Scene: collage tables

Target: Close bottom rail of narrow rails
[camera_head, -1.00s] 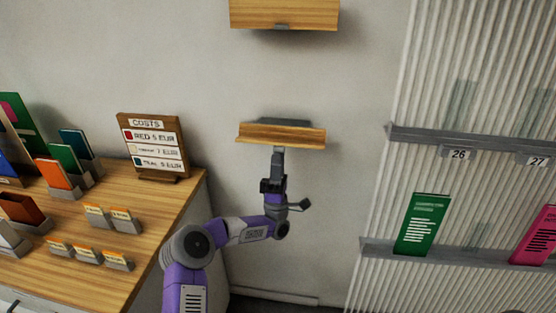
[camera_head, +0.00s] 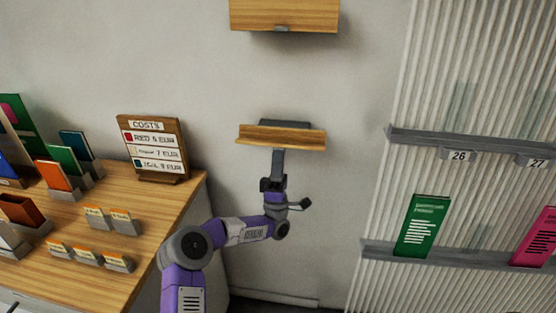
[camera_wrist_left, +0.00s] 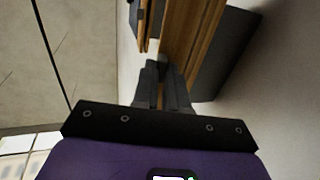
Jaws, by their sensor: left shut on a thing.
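The bottom rail (camera_head: 300,138) is a wooden-fronted unit with a grey back part, mounted on the wall in the middle of the head view. Its wooden front stands tilted out from the grey part. My left gripper (camera_head: 278,154) reaches up from below and is shut on the bottom rail's front at its lower middle edge. In the left wrist view the gripper (camera_wrist_left: 160,72) meets the wooden front (camera_wrist_left: 195,35); the exact grip spot is partly hidden by the fingers. The upper rail (camera_head: 284,14) hangs above, wooden front facing out. My right gripper is not in view.
A wooden table (camera_head: 150,215) with card holders and a costs sign (camera_head: 154,148) stands at left, close to my left arm. A ribbed panel (camera_head: 390,180) with grey shelves is at right. The wall between the two rails is clear.

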